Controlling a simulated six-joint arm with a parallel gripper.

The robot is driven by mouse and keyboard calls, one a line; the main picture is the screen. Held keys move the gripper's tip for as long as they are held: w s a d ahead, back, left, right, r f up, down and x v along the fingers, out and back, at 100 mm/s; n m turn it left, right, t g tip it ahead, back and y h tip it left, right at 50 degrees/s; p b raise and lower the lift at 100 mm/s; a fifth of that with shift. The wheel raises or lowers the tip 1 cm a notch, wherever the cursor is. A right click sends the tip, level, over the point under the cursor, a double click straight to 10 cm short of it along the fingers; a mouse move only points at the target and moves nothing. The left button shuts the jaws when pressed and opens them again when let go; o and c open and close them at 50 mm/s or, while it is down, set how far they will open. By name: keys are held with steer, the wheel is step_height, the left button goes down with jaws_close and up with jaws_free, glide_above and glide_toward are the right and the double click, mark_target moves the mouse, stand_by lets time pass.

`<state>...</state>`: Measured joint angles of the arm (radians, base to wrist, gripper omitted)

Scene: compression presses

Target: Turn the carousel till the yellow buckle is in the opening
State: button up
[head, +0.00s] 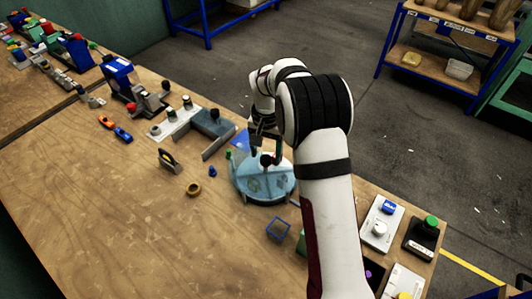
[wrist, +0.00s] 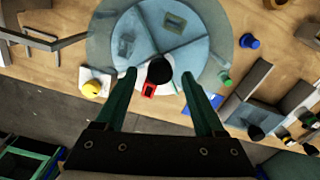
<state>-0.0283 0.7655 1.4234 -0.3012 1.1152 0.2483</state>
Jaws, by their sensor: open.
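The carousel (head: 263,190) is a round disc under a bluish see-through cover; it also fills the top of the wrist view (wrist: 110,20). A black knob (wrist: 160,70) stands up from it. My gripper (wrist: 158,76) is open, its two green fingers on either side of the knob with gaps. In the head view my gripper (head: 265,142) is over the carousel. A red buckle (wrist: 148,90) shows in vivid colour near the knob, apparently in the opening. Two more buckle shapes (wrist: 125,46) (wrist: 174,22) show dimly through the cover; I cannot tell which is yellow.
A yellow round knob on a white base (wrist: 91,89) is left of the fingers in the wrist view. A blue knob (wrist: 250,41) and a green one (wrist: 226,82) are to the right. A tape ring (head: 193,189) and a blue frame (head: 278,229) lie nearby.

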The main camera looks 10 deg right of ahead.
steer(key=shift+f, duration=0.5)
jaws_close()
steer(key=shift+r, duration=0.1)
stand_by(1.0)
